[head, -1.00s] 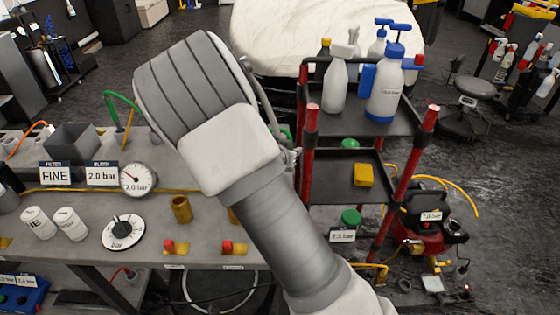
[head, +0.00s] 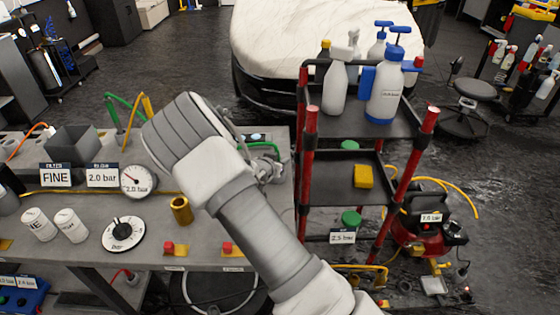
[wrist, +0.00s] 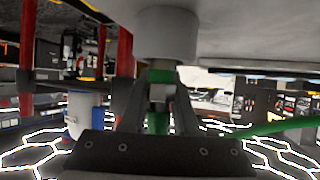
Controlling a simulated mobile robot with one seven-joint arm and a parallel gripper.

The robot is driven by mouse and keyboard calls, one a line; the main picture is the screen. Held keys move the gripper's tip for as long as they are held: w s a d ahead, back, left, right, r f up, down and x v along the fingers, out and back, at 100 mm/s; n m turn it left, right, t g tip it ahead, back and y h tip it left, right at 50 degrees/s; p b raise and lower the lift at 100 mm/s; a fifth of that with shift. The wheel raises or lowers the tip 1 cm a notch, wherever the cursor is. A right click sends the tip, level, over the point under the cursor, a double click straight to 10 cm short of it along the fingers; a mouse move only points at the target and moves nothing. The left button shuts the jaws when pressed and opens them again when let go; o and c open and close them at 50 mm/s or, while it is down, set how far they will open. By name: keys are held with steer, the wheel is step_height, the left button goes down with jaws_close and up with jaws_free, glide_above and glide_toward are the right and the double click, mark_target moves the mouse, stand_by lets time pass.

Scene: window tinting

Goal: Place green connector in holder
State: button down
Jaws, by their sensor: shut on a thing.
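My gripper (wrist: 160,86) is shut on the green connector (wrist: 160,76), which shows green with a metallic middle between the two fingers in the wrist view. A green hose (wrist: 285,126) runs off to the right there. A pale grey cylinder (wrist: 165,35), which looks like the holder, is in line with the connector's end, against a grey surface. I cannot tell whether they touch. In the head view, my gripper (head: 268,171) is over the right end of the workbench, with the green hose (head: 265,146) beside it. My arm covers part of this area, and the connector is not clear there.
The grey workbench (head: 90,195) carries a gauge (head: 137,181), a dial (head: 123,233), a brass cup (head: 181,210) and a grey bin (head: 73,145). A red-posted cart (head: 345,185) with bottles stands close on the right.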

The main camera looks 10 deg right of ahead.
steer(key=shift+f, duration=0.2)
steer(key=c, duration=0.7)
jaws_free()
